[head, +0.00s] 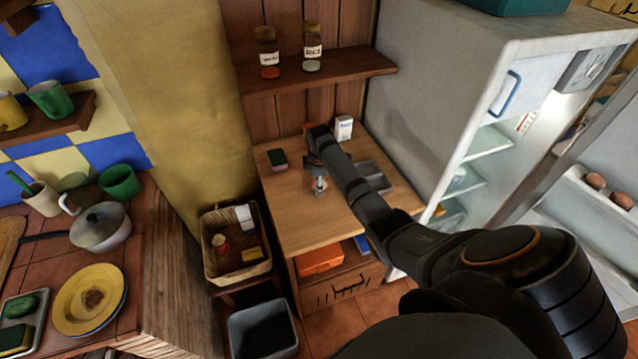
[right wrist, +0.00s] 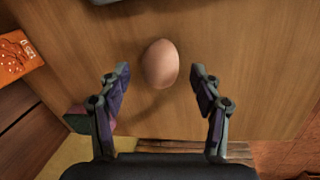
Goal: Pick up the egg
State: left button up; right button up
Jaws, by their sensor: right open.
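A brown egg (right wrist: 161,64) rests on the wooden tabletop in the right wrist view. My right gripper (right wrist: 160,72) is open, with one finger on each side of the egg and a visible gap on both sides. In the head view my right arm reaches over the small wooden table (head: 290,220), and the right gripper (head: 319,187) is low over its middle. The egg there is mostly hidden by the gripper. My left gripper is not in view.
A shelf with jars (head: 312,50) hangs above. An open fridge (head: 430,90) stands right, with more eggs (head: 595,180) in its door. A basket (head: 237,255) is left.

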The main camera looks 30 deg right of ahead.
jog(key=shift+w+f, duration=0.1)
jog(key=shift+f, duration=0.45)
jog(key=shift+c, duration=0.4)
jog(key=c, duration=0.7)
jog(key=shift+c, duration=0.2)
jog(key=shift+r, duration=0.1)
